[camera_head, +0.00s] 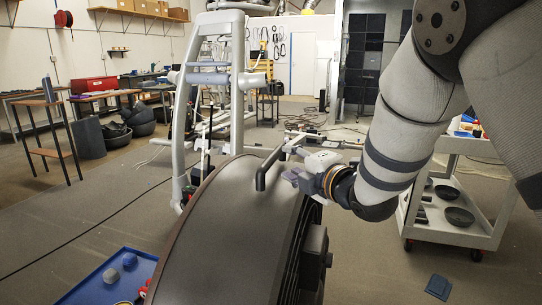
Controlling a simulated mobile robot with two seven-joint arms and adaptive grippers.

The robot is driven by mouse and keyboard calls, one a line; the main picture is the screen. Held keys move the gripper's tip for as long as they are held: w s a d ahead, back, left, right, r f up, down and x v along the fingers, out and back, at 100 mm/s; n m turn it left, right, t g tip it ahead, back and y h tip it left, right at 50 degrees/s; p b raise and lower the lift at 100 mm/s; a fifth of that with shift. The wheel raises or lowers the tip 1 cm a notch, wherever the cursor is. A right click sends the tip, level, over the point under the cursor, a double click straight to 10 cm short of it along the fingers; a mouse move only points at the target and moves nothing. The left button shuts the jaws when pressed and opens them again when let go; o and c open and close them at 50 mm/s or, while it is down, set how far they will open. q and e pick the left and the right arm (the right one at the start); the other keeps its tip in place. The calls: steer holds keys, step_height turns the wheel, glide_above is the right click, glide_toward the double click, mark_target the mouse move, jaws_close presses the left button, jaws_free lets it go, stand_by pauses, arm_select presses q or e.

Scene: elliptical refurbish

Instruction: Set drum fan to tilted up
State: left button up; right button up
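The drum fan (225,235) is a large dark drum in the lower middle of the head view. Its curved shell faces me and its grille side is at the right. A dark bar handle (268,167) stands up from the top of the shell. My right gripper (289,159) comes in from the right beside the handle, with its fingers spread apart. I cannot tell whether a finger touches the handle. My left gripper is not in view. The fan's lower part and stand are out of the frame.
A blue tray (95,290) with small items lies at the lower left. A white cart (455,232) with dark pans stands at the right, behind my arm. A grey exercise frame (185,110) stands behind the fan. Floor at the left is mostly clear, with a cable across it.

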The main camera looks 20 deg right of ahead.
mark_target(276, 157)
steer(key=x, duration=0.4)
steer(key=f+b+x, duration=0.1)
steer(key=x, duration=0.3)
steer(key=shift+w+f, duration=0.15)
steer(key=shift+f, duration=0.15)
steer(key=shift+w+a+r, duration=0.15)
steer(key=shift+w+r, duration=0.1)
steer(key=shift+w, duration=0.35)
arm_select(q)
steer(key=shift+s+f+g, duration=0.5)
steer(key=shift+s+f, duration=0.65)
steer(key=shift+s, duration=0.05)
arm_select(e)
steer(key=shift+c, duration=0.6)
steer(key=shift+r, duration=0.1)
jaws_close()
